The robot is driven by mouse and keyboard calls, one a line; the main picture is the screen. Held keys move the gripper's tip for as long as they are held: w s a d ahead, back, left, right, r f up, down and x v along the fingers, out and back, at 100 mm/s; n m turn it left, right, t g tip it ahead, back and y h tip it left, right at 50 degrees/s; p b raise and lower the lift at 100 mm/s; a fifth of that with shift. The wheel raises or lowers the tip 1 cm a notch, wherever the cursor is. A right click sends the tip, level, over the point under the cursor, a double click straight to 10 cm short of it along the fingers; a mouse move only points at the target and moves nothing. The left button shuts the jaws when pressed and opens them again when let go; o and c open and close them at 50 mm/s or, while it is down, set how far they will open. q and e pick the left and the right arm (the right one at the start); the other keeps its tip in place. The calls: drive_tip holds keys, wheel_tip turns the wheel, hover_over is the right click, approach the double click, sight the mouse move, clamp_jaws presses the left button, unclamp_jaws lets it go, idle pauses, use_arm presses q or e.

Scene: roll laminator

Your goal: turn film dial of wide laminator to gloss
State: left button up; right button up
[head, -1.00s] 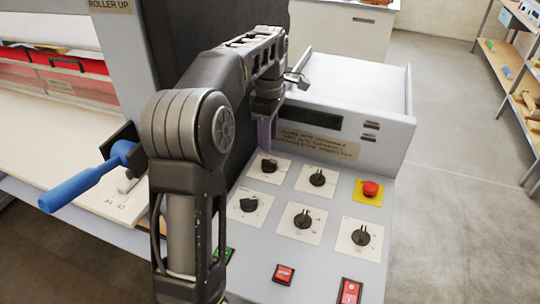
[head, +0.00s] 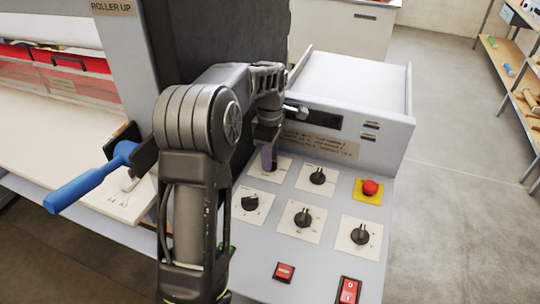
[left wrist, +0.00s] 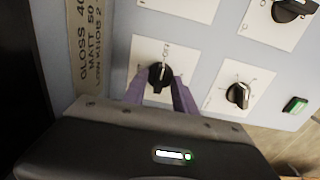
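The wide laminator's control panel (head: 265,236) carries several black dials on white cards. My left gripper (head: 268,160) is over the back-left dial and hides its knob in the head view; the card (head: 258,174) shows around it. In the left wrist view, that black dial (left wrist: 160,76) lies between the tips of my two purple fingers (left wrist: 160,90). The fingers are apart, one on each side of the knob; contact cannot be told. The card's small markings are too blurred to read. My right gripper is not in view.
A label plate (left wrist: 88,45) beside the dials reads GLOSS, MATT and LOW with numbers. Other dials (head: 317,176), (head: 250,203), a red stop button (head: 370,188) on yellow and red switches (head: 284,272) are nearby. A blue-handled lever (head: 90,180) sits left of my arm.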

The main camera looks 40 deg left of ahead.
use_arm(q)
clamp_jaws()
idle(0.3)
drive_tip(key=shift+m, duration=0.4)
drive_tip(key=m, duration=0.4)
drive_tip(key=m+b, duration=0.1)
drive_tip(key=m, duration=0.3)
drive_tip(key=shift+m, duration=0.3)
drive_tip(key=m, duration=0.4)
drive_tip(key=shift+m, duration=2.3)
